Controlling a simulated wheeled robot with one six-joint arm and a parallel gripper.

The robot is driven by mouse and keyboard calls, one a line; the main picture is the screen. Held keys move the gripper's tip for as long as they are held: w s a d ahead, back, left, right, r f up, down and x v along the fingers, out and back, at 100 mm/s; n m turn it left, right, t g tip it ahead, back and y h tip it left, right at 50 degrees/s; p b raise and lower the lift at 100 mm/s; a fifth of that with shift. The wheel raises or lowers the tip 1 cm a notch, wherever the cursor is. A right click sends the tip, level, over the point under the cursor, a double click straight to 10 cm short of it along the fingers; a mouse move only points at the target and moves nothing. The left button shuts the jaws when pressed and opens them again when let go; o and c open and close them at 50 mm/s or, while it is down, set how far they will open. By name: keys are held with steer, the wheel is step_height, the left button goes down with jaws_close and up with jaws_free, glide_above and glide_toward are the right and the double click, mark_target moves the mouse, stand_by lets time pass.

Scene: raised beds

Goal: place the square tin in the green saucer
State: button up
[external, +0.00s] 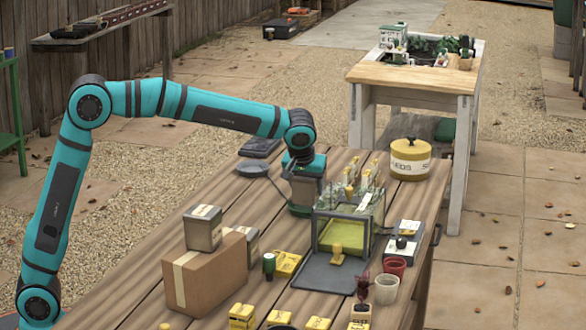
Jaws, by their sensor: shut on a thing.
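My gripper (306,178) points down over the far middle of the wooden table. It is shut on a small grey boxy thing, which I take to be the square tin (307,192); the fingers and its small size hide its details. A dark green rim, seemingly the green saucer (298,211), shows just under it. I cannot tell whether the tin touches the saucer or hangs just above it.
Right of my gripper stands a glass-sided planter case (344,232) on a dark tray. A yellow-lidded seed tin (410,160) stands behind it. A cardboard box (205,272) with a grey box (203,228) on top stands front left. A grey dish (252,168) lies left of my gripper.

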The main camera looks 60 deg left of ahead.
steer(key=shift+f, duration=0.25)
steer(key=o, duration=1.2)
steer(key=shift+c, duration=0.2)
steer(key=shift+r, duration=0.25)
steer(key=v, duration=1.2)
